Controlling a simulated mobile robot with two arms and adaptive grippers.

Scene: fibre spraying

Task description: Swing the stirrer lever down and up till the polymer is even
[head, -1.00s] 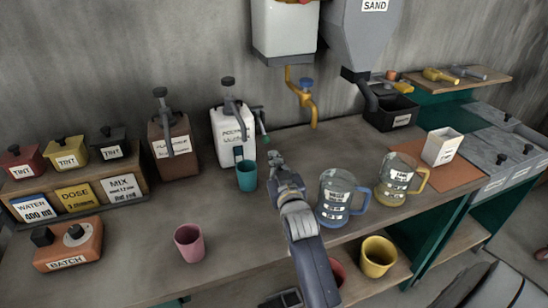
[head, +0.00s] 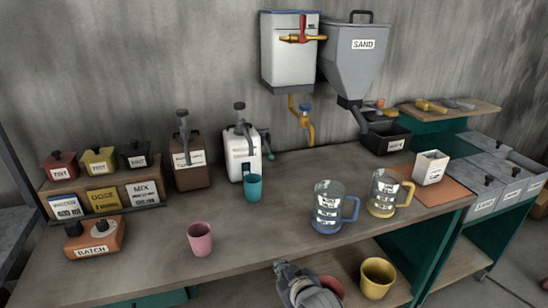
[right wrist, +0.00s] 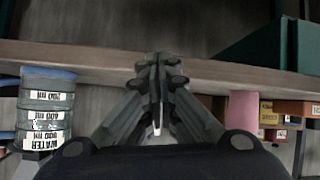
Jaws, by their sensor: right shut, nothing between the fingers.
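The white can (head: 236,150) with a pump top stands at the back of the bench, with a dark lever (head: 267,140) at its right side. A white tank (head: 283,62) on the wall carries an orange shaft with a red upright handle (head: 303,27) on its front. I cannot tell for certain which is the stirrer, and no polymer surface is visible. My right gripper (head: 280,264) is low at the bench's front edge, away from both. In the right wrist view its fingers (right wrist: 157,62) are shut and empty. My left gripper is out of view.
A teal cup (head: 252,188), a pink cup (head: 200,239), a blue-handled jug (head: 328,207) and a yellow-handled jug (head: 383,193) stand on the bench. The grey sand hopper (head: 357,62) hangs beside the tank. The bench's front middle is clear.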

